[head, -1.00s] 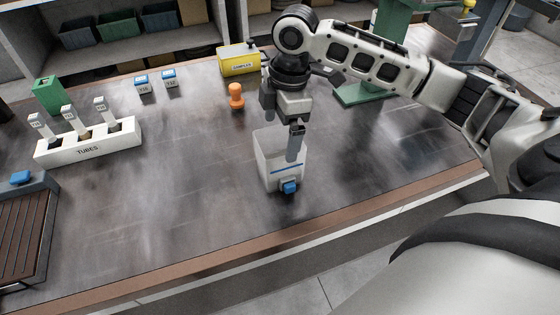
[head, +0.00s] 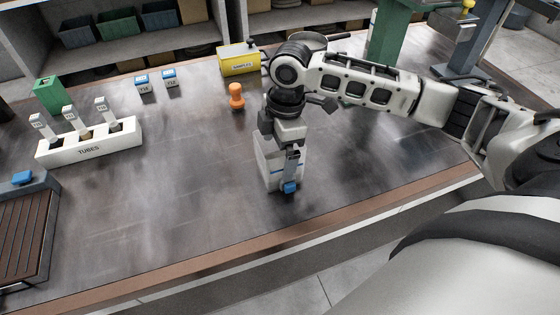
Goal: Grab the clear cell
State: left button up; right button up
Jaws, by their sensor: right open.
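The clear cell (head: 270,172) is a see-through box with a blue line and a blue piece low on its front. It stands upright on the dark bench near the front edge. My right gripper (head: 288,170) points down at the cell, with its fingers low around or in front of it. The gripper is open. One finger shows in front of the cell, just above the blue piece; the other finger is hidden. The gripper and wrist cover the cell's top, and I cannot tell whether they touch. My left gripper is not in view.
A white TUBES rack (head: 88,145) with several labelled tubes stands at left. An orange piece (head: 236,96) and a yellow SAMPLES box (head: 239,60) stand behind the cell. A ribbed tray (head: 52,215) lies at far left. The bench (head: 180,205) left of the cell is clear.

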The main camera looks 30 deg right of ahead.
jog(key=shift+f, duration=0.1)
jog(key=c, duration=1.3)
jog(key=shift+c, duration=0.2)
